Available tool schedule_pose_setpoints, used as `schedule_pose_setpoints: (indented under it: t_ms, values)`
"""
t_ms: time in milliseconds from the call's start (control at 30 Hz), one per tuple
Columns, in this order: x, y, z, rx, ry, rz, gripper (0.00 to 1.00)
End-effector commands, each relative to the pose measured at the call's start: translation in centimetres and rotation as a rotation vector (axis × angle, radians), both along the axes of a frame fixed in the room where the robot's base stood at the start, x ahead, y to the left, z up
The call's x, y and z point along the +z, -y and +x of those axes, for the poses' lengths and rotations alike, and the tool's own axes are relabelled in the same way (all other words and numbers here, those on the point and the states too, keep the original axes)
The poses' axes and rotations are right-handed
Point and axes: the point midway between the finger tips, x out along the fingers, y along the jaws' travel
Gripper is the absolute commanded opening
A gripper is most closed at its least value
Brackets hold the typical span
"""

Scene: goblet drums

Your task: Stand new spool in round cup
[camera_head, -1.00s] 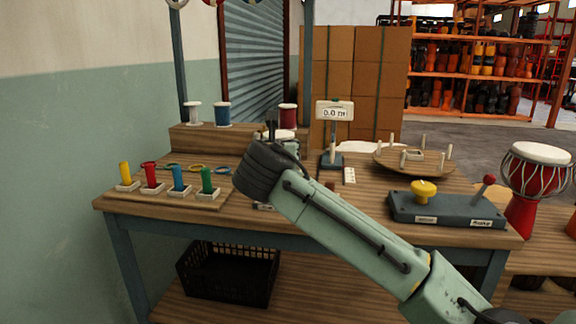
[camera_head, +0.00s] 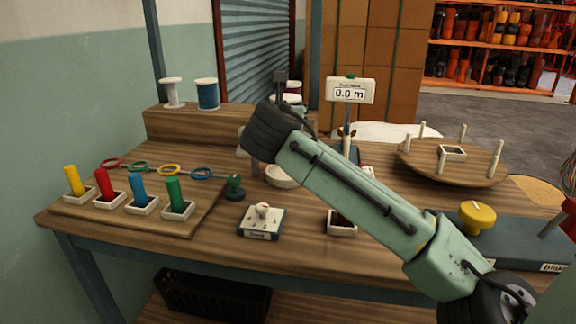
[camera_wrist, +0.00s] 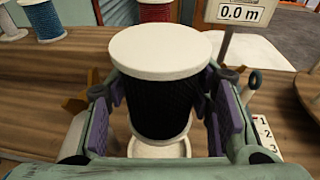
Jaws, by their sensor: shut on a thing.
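In the wrist view a dark spool (camera_wrist: 160,105) with a wide white top flange stands upright between the purple pads of my gripper (camera_wrist: 165,112), which is shut on it. A pale round rim shows just below the dark winding; I cannot tell whether it is the spool's lower flange or the cup. In the head view the round white cup (camera_head: 283,178) sits on the bench, partly behind my arm. My gripper (camera_head: 252,155) is just left of the cup in that picture, mostly hidden by my wrist.
A white spool (camera_head: 172,93) and a blue spool (camera_head: 207,94) stand on the rear shelf; a red spool (camera_wrist: 155,11) is behind. Coloured pegs (camera_head: 138,190) are at left. A length display (camera_head: 349,91), a small knob box (camera_head: 262,221) and a round pegged board (camera_head: 453,165) surround the arm.

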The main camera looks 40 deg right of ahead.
Motion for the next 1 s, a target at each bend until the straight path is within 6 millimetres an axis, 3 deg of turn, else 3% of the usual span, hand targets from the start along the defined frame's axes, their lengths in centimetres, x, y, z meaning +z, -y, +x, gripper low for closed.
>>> schedule_pose_setpoints:
  t_ms: [133,400,567,800,1000]
  values:
    - [-0.8,0.0,0.0,0.000,-0.001,-0.001,0.15]
    - [-5.5,0.0,-0.1,0.000,-0.001,0.001,0.15]
    - [-6.7,0.0,0.0,0.001,0.000,0.000,0.15]
    - [-9.8,0.0,0.0,0.001,0.000,0.002,0.15]
    - [-10.0,0.0,0.0,0.000,0.001,-0.001,0.15]
